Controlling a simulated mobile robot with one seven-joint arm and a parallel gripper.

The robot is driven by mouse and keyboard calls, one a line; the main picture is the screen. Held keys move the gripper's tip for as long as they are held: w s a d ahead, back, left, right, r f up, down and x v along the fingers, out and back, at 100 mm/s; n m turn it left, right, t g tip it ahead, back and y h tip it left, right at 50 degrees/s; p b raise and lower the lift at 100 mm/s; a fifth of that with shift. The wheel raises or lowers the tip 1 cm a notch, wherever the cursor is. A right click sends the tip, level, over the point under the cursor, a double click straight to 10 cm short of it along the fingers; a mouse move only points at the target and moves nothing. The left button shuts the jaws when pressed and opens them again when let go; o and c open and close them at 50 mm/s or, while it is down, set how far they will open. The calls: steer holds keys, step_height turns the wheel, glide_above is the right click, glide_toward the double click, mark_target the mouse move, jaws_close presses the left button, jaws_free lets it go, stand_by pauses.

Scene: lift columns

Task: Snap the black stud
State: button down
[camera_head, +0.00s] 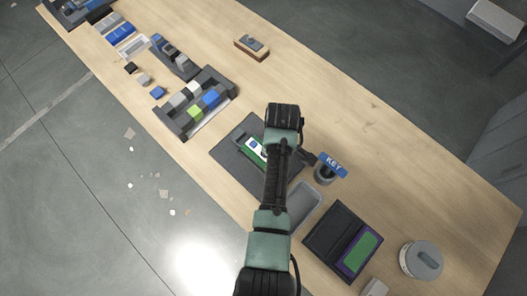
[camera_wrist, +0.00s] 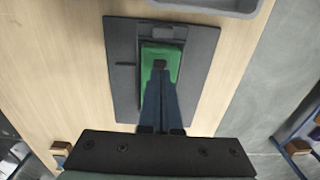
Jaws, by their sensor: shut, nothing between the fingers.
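My gripper (camera_wrist: 160,68) is shut, its blue-grey fingers close together over a green piece in the wrist view. The green piece (camera_wrist: 175,58) lies in a grey holder on a dark mat (camera_wrist: 122,80). A small dark spot sits right at the fingertips; I cannot tell whether it is the black stud or part of the fingers, nor whether they touch. In the head view the dark mat (camera_head: 228,155) carries a green and white piece (camera_head: 254,148) with a blue mark. My arm hides part of the mat, and my fingertips are not clear there.
A grey tray (camera_head: 305,204), a cup with a blue KEY sign (camera_head: 333,165), a dark case (camera_head: 330,232) with a green and purple panel, and a lidded grey canister (camera_head: 422,262) stand nearby. A rack of coloured blocks (camera_head: 183,125) lies up-left. The table's upper right is clear.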

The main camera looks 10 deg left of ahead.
step_height(320, 180, up, 7)
steer(key=p, duration=0.6)
steer(key=shift+w+f, duration=0.1)
